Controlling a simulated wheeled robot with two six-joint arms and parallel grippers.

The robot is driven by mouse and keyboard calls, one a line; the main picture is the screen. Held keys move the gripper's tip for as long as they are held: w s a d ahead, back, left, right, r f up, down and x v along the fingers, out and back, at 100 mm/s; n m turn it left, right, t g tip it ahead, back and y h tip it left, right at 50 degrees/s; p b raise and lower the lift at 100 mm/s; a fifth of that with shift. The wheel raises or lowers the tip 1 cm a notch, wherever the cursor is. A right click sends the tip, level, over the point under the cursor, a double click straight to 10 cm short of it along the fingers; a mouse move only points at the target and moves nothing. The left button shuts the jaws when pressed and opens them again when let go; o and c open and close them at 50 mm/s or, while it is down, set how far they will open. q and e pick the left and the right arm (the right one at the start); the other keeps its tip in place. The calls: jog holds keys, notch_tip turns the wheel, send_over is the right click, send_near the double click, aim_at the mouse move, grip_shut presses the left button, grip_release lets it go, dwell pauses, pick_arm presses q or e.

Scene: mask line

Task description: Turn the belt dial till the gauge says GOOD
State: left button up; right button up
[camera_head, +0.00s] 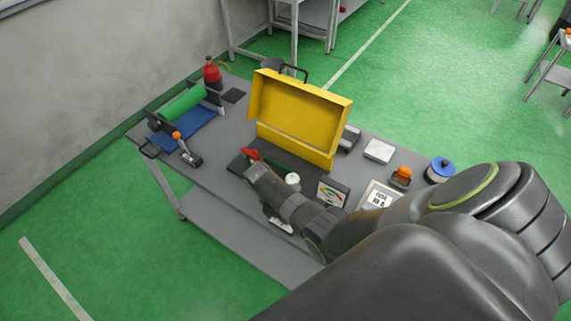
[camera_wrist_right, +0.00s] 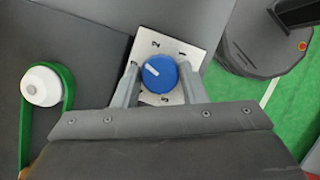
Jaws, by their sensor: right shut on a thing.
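The blue dial (camera_wrist_right: 159,74) sits on a white numbered plate (camera_wrist_right: 194,52) in the right wrist view. Its white pointer mark points to the upper left, and a 2 shows at the plate's top. My right gripper (camera_wrist_right: 158,80) is shut on the dial, one finger on each side. In the head view my right arm covers the dial. The gauge (camera_head: 331,194) stands beside my arm with a coloured face; its needle reading is too small to tell. A green belt (camera_wrist_right: 68,110) loops round a white roller (camera_wrist_right: 41,86), which also shows in the head view (camera_head: 292,179).
An open yellow case (camera_head: 300,105) stands behind the belt unit on the grey table (camera_head: 228,148). A green roll (camera_head: 184,103), a red bottle (camera_head: 212,74) and an orange-knobbed lever (camera_head: 184,148) are at left. A blue-topped spool (camera_head: 440,168) and a printed card (camera_head: 378,197) are at right.

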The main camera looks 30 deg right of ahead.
jog(key=n+t, duration=0.1)
jog(key=n, duration=0.2)
jog(key=n+t+h, duration=0.1)
jog(key=n, duration=0.2)
jog(key=shift+s+a+n, duration=0.1)
jog(key=shift+s+n, duration=0.05)
jog(key=shift+n, duration=0.25)
dwell(0.4)
jog(key=o, duration=1)
jog(key=shift+c, duration=0.2)
jog(key=s+b+v, duration=0.1)
jog(key=b+v, duration=0.1)
jog(key=v, duration=1.5)
jog(key=shift+w+a+r, duration=0.15)
jog(key=shift+w, duration=0.1)
